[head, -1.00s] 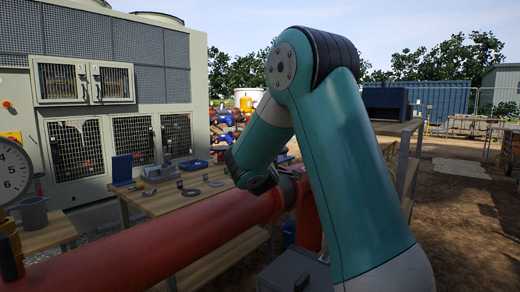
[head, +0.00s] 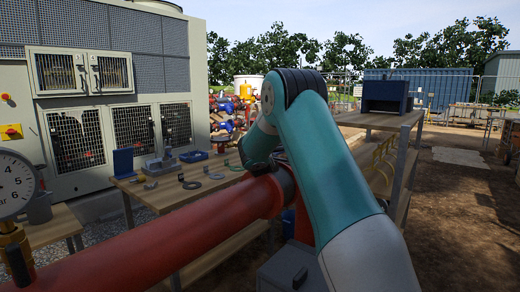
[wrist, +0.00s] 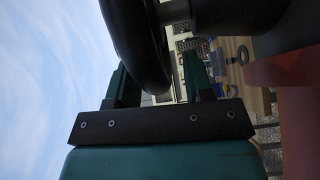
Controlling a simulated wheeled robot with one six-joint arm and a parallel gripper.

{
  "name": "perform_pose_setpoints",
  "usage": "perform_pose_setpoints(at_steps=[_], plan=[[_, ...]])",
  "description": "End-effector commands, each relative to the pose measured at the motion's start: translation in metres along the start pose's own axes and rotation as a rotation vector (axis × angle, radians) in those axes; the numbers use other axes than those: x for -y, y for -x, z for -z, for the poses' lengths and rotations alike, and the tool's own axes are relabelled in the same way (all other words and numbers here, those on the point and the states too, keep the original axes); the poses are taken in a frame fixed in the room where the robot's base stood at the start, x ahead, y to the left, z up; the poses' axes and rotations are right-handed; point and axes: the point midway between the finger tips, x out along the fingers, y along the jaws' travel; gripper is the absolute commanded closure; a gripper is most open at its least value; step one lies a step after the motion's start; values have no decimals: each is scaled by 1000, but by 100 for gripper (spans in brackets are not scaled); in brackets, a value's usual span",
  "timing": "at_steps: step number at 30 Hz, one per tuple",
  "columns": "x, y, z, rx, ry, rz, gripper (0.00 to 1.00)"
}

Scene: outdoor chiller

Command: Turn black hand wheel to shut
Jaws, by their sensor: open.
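The black hand wheel (wrist: 138,40) fills the upper middle of the wrist view, close to the camera, with its rim reaching down between my two fingers. My gripper (wrist: 158,72) is open, one finger on each side of the rim. I cannot tell whether either finger touches it. In the head view my arm's dark end (head: 258,166) is low over the red pipe (head: 150,232), near its flanged end (head: 286,182). I cannot make out the wheel there; my arm probably hides it.
A pressure gauge (head: 16,186) stands at the left edge. A wooden bench (head: 160,197) with metal rings and blue items lies behind the pipe. A shelf table (head: 375,121) with a dark blue box (head: 386,97) stands behind my arm. Open dirt ground lies to the right.

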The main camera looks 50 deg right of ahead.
Motion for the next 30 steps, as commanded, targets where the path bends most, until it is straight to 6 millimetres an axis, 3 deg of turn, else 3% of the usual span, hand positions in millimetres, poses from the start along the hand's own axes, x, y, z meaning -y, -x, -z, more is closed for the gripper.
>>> perform_pose_setpoints(at_steps=[1,6,17,30], plan=[[0,0,0,0,0,0,60],[0,0,0,0,0,0,99],[3,-1,3,38,-1,-3,100],[1,-16,13,352,-9,-22,100]])
